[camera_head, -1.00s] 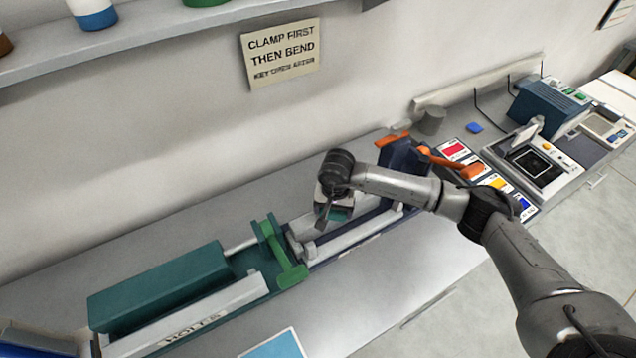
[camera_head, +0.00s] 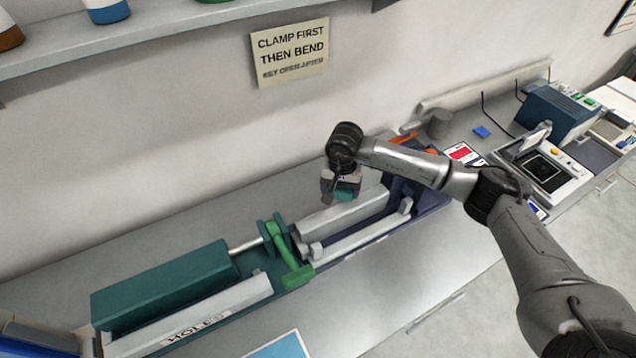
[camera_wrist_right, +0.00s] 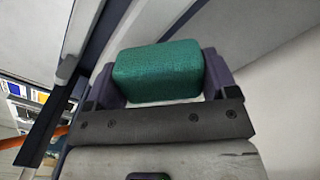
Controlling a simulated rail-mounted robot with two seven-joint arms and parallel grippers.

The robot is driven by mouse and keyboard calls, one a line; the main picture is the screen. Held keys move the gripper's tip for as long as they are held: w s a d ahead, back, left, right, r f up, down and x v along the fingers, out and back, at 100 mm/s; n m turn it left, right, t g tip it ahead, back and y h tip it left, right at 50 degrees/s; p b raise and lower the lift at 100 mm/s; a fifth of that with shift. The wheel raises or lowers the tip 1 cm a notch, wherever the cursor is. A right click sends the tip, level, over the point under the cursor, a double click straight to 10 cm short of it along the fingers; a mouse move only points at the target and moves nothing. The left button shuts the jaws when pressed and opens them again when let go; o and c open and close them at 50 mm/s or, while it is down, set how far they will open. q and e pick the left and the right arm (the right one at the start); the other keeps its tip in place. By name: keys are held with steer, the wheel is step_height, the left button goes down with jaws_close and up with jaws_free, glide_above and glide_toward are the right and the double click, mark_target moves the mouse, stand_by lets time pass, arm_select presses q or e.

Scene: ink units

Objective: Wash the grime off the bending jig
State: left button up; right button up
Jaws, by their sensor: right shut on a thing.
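The bending jig lies along the bench, with a teal housing (camera_head: 165,285), a green clamp lever (camera_head: 285,250), pale rails (camera_head: 345,212) and a dark blue far end (camera_head: 432,200). My right gripper (camera_head: 341,190) is shut on a green sponge (camera_wrist_right: 160,72), which shows only as a small teal patch in the head view. The gripper is over the rear side of the pale rails, right of the lever. Whether the sponge touches the jig cannot be told. No clear grime can be made out. My left gripper is not in view.
A device with a dark screen (camera_head: 543,166) stands farther right. A shelf (camera_head: 170,28) runs above at the left. The bench in front of the rails is clear.

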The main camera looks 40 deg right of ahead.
steer(key=shift+r+p, duration=1)
steer(key=shift+r, duration=1.2)
